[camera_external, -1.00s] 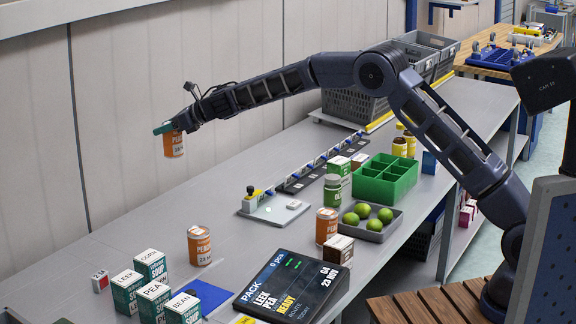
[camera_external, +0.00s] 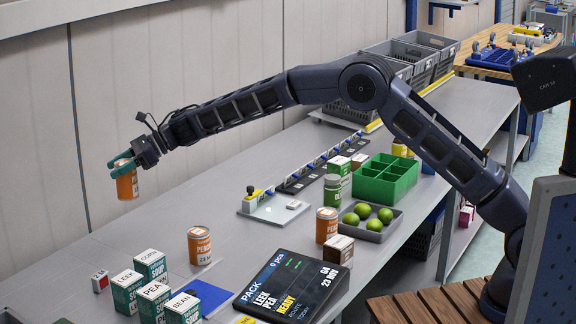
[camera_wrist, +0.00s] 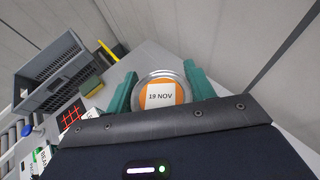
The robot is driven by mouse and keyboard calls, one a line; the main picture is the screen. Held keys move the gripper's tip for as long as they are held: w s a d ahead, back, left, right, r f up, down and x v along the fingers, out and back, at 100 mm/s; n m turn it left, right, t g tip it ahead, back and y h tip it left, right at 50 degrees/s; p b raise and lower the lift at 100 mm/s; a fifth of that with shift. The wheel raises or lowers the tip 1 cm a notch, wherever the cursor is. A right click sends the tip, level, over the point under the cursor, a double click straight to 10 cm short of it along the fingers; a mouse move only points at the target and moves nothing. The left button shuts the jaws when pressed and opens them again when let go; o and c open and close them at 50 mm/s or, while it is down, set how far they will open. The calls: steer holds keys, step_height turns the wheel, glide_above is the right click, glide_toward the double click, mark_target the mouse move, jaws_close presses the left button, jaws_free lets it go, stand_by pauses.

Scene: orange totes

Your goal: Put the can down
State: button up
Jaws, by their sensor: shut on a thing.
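An orange can with a silver rim (camera_external: 127,185) is held in the air by my gripper (camera_external: 121,163) at the left, above the far side of the grey bench. In the wrist view my gripper's green fingers (camera_wrist: 163,93) close around the can (camera_wrist: 160,93). Its lid there carries a white label reading "19 NOV". The can looks roughly upright, with its lower end clear of the bench. One similar orange can (camera_external: 199,246) stands on the bench, and another (camera_external: 326,226) stands further right.
Boxes marked LEEK (camera_external: 126,291), CORN (camera_external: 150,264), PEA (camera_external: 153,300) and BEAN (camera_external: 183,309) stand at the front left. A blue mat (camera_external: 209,294) and a display (camera_external: 291,286) lie nearby. The bench (camera_external: 160,225) is bare between the standing can and the wall.

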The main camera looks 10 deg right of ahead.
step_height(320, 180, down, 18)
steer(key=shift+f, duration=0.1)
stand_by(0.5)
steer(key=shift+w+f, duration=0.1)
steer(key=o, duration=1.3)
steer(key=shift+d+r, duration=0.3)
steer(key=shift+d, duration=0.1)
steer(key=v, duration=1.1)
